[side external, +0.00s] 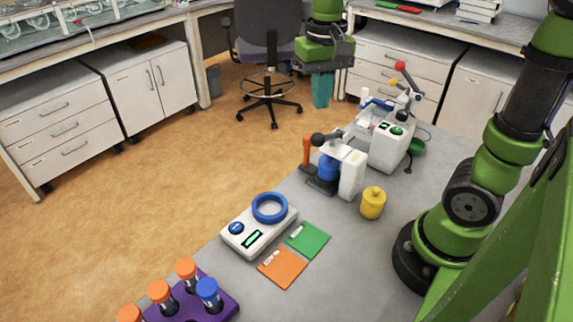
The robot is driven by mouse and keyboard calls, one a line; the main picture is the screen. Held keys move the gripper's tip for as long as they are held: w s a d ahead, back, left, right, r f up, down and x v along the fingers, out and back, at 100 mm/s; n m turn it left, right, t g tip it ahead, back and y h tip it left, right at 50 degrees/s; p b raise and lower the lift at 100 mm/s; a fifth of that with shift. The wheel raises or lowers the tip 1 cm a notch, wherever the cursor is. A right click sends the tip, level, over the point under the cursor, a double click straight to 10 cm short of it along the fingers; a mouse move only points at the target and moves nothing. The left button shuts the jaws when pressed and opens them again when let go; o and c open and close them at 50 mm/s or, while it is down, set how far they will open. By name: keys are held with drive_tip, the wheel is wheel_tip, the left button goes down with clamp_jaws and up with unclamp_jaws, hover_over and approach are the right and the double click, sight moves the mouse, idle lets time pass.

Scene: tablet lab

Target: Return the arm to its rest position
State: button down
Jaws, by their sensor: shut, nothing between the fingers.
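My gripper (321,103) hangs in the upper middle of the side external view, pointing down, with its teal fingers together and nothing visible between them. It is beyond the far edge of the grey bench (345,240) in the picture, in front of the far cabinets and to the right of the office chair. It appears clear of every object on the bench. My arm rises at the right and leaves the top of the view, so part of it is hidden.
The bench holds a white device with a blue ring (270,208), green (308,240) and orange (282,268) cards, a purple tube rack (225,309), a yellow jar (373,203), a small press (351,172) and a white machine with a red-knobbed lever (388,146). An office chair (265,45) stands behind.

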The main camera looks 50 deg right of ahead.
drive_tip(key=shift+w+f, duration=0.25)
drive_tip(key=s+a+n+t+y, duration=0.2)
drive_tip(key=s+a+t, duration=0.1)
drive_tip(key=s+t, duration=0.4)
drive_tip(key=shift+s, duration=0.2)
